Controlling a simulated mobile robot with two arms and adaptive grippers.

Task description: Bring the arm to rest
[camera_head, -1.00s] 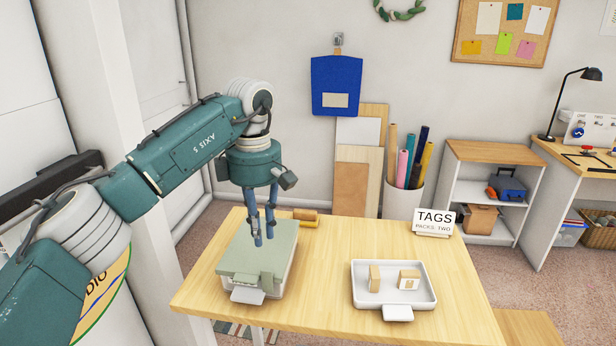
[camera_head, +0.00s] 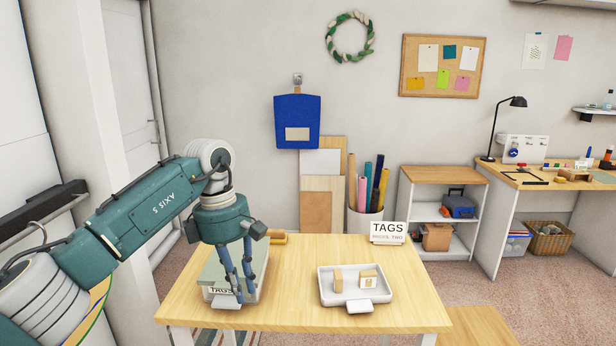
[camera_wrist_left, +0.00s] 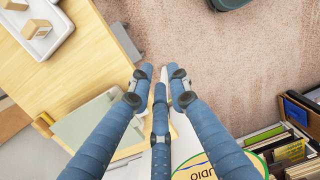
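My left arm comes in from the left in the head view. Its gripper (camera_head: 245,291) hangs with blue fingers pointing down, in front of the lidded box (camera_head: 212,272) in that picture. The box has a grey-green lid and a "TAGS" label, partly hidden by the fingers. In the left wrist view the gripper (camera_wrist_left: 160,75) has fingertips apart with nothing between them. The box's green lid (camera_wrist_left: 95,125) shows left of the fingers there, so they do not hold it. My right gripper is not in view.
The wooden table (camera_head: 420,290) bears a white tray (camera_head: 328,297) with two small tan blocks (camera_head: 368,279) and a "TAGS" sign (camera_head: 388,232). A low shelf (camera_head: 437,178) and a desk stand behind, right. Table surface between box and tray is clear.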

